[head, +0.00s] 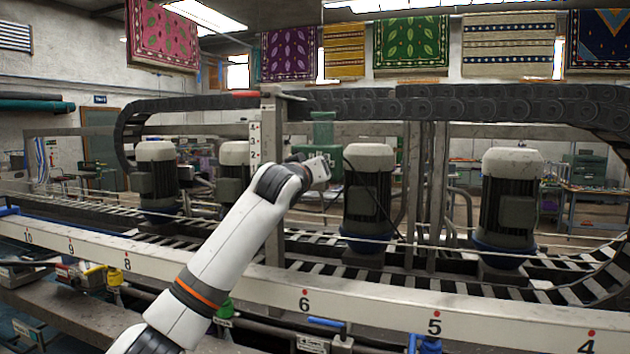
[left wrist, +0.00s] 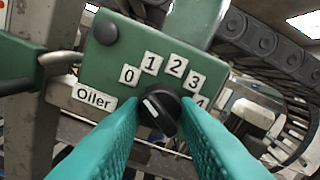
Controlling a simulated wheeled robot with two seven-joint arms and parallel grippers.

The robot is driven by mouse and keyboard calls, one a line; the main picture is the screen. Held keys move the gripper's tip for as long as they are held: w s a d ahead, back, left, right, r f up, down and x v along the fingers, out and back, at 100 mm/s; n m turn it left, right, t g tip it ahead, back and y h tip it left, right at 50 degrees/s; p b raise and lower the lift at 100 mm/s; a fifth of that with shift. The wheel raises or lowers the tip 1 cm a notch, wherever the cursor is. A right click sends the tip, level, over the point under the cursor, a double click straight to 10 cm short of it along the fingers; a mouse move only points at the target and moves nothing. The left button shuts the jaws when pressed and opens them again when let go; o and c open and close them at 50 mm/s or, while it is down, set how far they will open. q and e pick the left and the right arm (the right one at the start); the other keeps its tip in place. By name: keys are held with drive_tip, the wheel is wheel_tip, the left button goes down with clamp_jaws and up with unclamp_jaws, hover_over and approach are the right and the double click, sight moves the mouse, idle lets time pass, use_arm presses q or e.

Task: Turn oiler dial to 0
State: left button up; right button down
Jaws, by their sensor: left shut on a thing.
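The green oiler panel (left wrist: 112,52) fills the upper left of the left wrist view, with an "Oiler" label (left wrist: 94,96) and number plates 0 (left wrist: 129,74), 1, 2 and 3; the plate after 3 is partly hidden. The black dial (left wrist: 158,117) is below the numbers, with a white mark on its upper-left side, roughly toward the 0 side; its exact reading is unclear. My left gripper (left wrist: 161,106) has its teal fingers shut on the dial. In the head view, my left gripper (head: 318,171) is beside the grey post, below a green housing (head: 322,130). My right gripper is not in view.
A grey post (head: 273,150) stands just left of the gripper. Motors with white caps (head: 369,157) stand along the conveyor frame. A white numbered rail (head: 370,308) runs across the front, under my left arm. A cable chain (head: 470,104) passes overhead.

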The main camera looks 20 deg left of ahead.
use_arm(q)
drive_tip(key=shift+n+b, duration=0.45)
drive_tip(key=shift+n, duration=0.65)
drive_tip(key=o, duration=1)
drive_tip(key=shift+a+r, duration=0.1)
drive_tip(key=shift+s, duration=0.1)
drive_tip(key=s+b, duration=0.7)
drive_tip(key=s, duration=0.5)
drive_tip(key=shift+a, duration=0.2)
